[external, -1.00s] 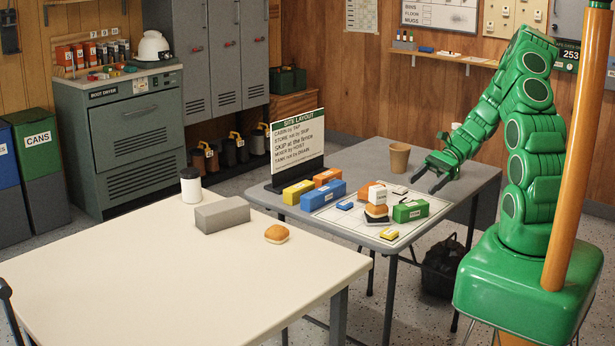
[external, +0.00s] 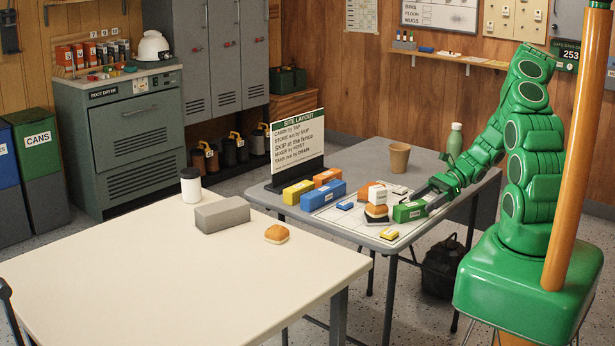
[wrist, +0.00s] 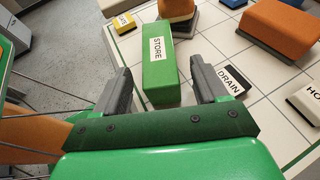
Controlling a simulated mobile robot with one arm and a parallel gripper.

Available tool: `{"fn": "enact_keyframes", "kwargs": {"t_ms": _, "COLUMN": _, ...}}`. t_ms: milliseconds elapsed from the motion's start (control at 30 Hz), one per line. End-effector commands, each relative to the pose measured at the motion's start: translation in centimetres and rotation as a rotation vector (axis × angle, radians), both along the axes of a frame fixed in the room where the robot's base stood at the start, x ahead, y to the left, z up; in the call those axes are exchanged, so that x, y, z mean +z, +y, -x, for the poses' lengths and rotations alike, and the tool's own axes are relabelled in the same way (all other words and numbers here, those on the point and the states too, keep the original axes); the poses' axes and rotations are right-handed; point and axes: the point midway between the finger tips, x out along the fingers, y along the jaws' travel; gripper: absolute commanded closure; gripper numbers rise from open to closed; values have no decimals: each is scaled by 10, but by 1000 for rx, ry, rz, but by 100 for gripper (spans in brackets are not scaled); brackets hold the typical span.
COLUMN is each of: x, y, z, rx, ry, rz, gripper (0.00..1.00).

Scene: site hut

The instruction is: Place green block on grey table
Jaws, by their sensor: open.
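The green block (external: 408,212), labelled STORE, lies on the white gridded sheet on the grey table (external: 350,160). In the wrist view the green block (wrist: 158,70) sits ahead of and between the two fingers. My gripper (external: 432,200) is open at the block's right end, low over the table. The wrist view shows my gripper (wrist: 160,88) with its grey fingers apart, one on each side of the block's near end. I cannot tell whether either finger touches it.
A burger-like stack with a white block (external: 377,200), blue block (external: 323,195), yellow block (external: 298,192) and orange block (external: 327,177) are close by. The cream table (external: 180,270) has free room.

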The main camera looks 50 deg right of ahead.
Motion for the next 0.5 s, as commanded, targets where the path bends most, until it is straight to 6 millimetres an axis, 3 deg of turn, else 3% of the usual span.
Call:
{"fn": "enact_keyframes", "kwargs": {"t_ms": 233, "x": -12, "y": 30, "z": -12, "rx": 3, "ry": 1, "rz": -7, "gripper": 28}}
{"fn": "enact_keyframes", "kwargs": {"t_ms": 500, "x": -15, "y": 34, "z": -14, "rx": 1, "ry": 0, "rz": -2, "gripper": 28}}
